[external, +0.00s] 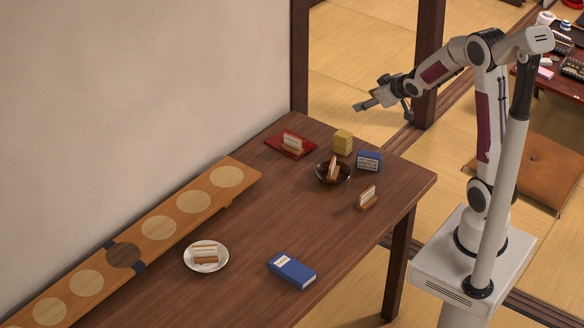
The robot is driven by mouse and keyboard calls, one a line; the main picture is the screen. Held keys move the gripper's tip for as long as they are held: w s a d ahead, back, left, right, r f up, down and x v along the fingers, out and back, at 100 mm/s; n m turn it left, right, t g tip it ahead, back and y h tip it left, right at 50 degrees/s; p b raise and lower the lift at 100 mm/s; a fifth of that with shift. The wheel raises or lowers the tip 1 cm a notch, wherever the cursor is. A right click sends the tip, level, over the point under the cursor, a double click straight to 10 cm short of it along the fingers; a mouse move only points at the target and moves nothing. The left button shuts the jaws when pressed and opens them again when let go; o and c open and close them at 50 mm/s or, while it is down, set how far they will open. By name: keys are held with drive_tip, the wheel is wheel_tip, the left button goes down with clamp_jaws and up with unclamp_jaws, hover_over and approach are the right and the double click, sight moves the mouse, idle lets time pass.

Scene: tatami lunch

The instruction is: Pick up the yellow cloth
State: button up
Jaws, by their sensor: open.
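A small yellow block-shaped stack (343,142), which looks like the yellow cloth folded up, sits near the far right end of the dark wooden table (250,220). It stands between a red tray and a small blue box. My gripper (381,107) is open and empty, held in the air beyond the table's right end. In the picture it is above and to the right of the yellow cloth, clearly apart from it.
Close to the cloth are the red tray (271,143), a dark bowl (345,181), the blue box (369,161) and a wooden card stand (367,203). A white plate (189,262), a blue packet (292,270) and a long board (245,169) lie farther left. The table's middle is clear.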

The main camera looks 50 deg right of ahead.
drive_tip(key=w+d+f+t+y, duration=0.1)
drive_tip(key=w+d+f, duration=0.4)
drive_tip(key=f, duration=0.3)
drive_tip(key=t+y, duration=0.2)
drive_tip(key=t, duration=0.1)
approach(346, 135)
drive_tip(key=w, duration=0.3)
drive_tip(key=shift+d+f, duration=0.2)
drive_tip(key=shift+f, duration=0.25)
drive_tip(key=shift+x, duration=1.3)
drive_tip(key=shift+f, duration=0.1)
drive_tip(key=shift+x, duration=2.55)
drive_tip(key=shift+a, duration=0.15)
drive_tip(key=c, duration=1.2)
